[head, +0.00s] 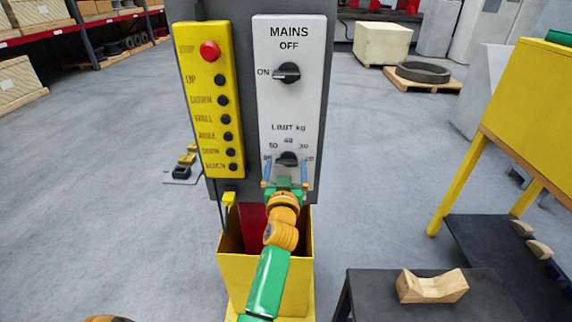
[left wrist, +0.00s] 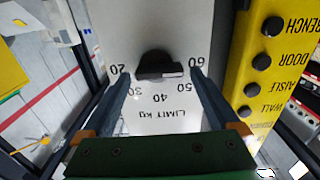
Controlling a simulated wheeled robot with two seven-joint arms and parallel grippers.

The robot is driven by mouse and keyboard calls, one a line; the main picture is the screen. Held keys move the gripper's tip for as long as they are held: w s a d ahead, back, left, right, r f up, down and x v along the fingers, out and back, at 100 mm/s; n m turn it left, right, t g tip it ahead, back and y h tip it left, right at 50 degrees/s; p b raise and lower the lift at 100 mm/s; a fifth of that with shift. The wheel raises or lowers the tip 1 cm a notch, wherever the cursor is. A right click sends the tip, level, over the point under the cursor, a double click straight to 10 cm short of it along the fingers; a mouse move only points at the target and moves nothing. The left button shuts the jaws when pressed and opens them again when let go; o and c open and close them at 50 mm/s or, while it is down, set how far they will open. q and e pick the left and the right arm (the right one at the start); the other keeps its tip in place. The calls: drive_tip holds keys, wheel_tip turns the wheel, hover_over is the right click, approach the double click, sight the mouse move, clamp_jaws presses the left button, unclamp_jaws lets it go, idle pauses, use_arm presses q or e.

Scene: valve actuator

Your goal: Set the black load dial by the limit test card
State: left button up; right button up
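The black load dial (head: 288,158) is low on the white panel (head: 291,105), under the "LIMIT kg" scale. It also shows in the left wrist view (left wrist: 158,64), upside down, with numbers from 20 to 60 around it. Its bar lies roughly across the picture there, with a pale mark on the 60 side; the exact setting is hard to read. My left gripper (head: 286,172) is open, one finger on each side of the dial. In the left wrist view its fingers (left wrist: 164,92) stand apart from the dial. I cannot make out a limit test card. My right gripper is not in view.
A black mains switch (head: 287,73) above has its handle towards ON. A yellow button panel (head: 210,100) with a red stop button (head: 210,51) stands close on the left. A yellow bin (head: 231,264) is below. A dark table (head: 490,292) holds a wooden cradle (head: 431,287).

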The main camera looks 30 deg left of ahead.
use_arm(q)
drive_tip(key=shift+s+d+r, duration=0.2)
drive_tip(key=c, duration=1.1)
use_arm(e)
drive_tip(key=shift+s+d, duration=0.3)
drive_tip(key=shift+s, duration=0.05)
